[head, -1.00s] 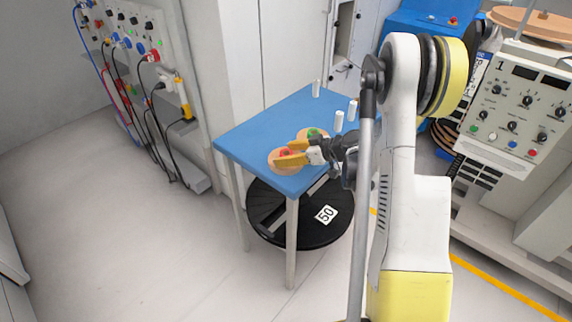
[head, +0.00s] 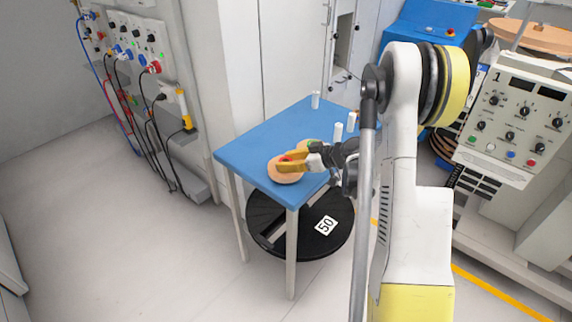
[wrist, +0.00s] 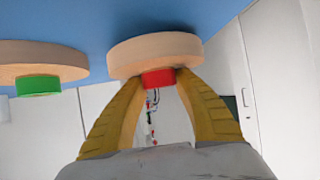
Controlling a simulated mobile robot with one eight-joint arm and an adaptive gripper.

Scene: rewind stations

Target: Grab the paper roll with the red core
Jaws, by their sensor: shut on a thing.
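The paper roll with the red core (head: 284,175) is a flat tan disc at the near corner of the blue table (head: 262,136). It also shows in the wrist view (wrist: 155,51), with its red core (wrist: 158,78) sticking out. My gripper (head: 283,163) has yellow fingers, shut on the red core; in the wrist view the fingertips (wrist: 160,84) press on both sides of it. A second tan roll (head: 306,146) lies just behind on the table, partly hidden by my gripper. Its green core (wrist: 38,87) shows in the wrist view.
White pegs (head: 338,131) stand on the table's back and right side. A black disc marked 50 (head: 290,240) lies under the table. A panel with cables (head: 140,45) is at left, a control cabinet (head: 512,115) at right. Floor on the left is clear.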

